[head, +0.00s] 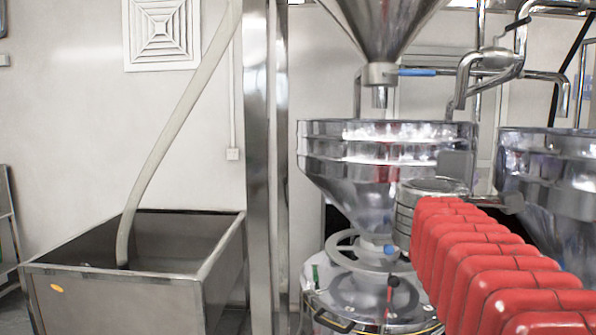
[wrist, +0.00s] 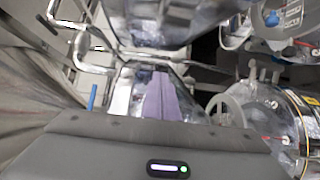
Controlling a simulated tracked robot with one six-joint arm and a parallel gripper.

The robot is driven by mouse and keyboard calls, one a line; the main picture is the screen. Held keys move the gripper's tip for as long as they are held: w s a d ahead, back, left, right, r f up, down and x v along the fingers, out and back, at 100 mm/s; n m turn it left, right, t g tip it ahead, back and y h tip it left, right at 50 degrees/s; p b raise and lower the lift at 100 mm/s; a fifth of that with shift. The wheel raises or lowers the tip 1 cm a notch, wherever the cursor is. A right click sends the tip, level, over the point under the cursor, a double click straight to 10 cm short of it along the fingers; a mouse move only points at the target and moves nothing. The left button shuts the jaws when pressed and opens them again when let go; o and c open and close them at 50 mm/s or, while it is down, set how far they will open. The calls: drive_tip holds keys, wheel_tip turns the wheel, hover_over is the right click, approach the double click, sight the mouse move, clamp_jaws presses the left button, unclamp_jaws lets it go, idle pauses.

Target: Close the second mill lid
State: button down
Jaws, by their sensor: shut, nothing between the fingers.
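Two steel mill hoppers stand in the head view: one in the middle (head: 385,160) and one at the right edge (head: 550,185), cut off by the frame. I cannot tell which is the second mill, and no lid shows clearly on either. My arm, in a red ribbed cover, reaches in from the lower right and ends in front of the middle hopper. In the wrist view my gripper (wrist: 161,78) shows two purple fingers together, with nothing between them. They point towards shiny steel parts. I cannot tell whether they touch anything.
A steel funnel (head: 383,40) hangs above the middle hopper. Bent steel pipes (head: 490,65) run behind it. A steel bin (head: 120,285) with a pale hose (head: 165,135) stands at left, beyond a steel post (head: 258,150). The wrist view shows a mill body (wrist: 285,120) at right.

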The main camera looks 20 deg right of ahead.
drive_tip(key=x, duration=0.9)
drive_tip(key=shift+d, duration=0.2)
drive_tip(key=shift+w+a, duration=0.1)
drive_tip(key=shift+s, duration=0.2)
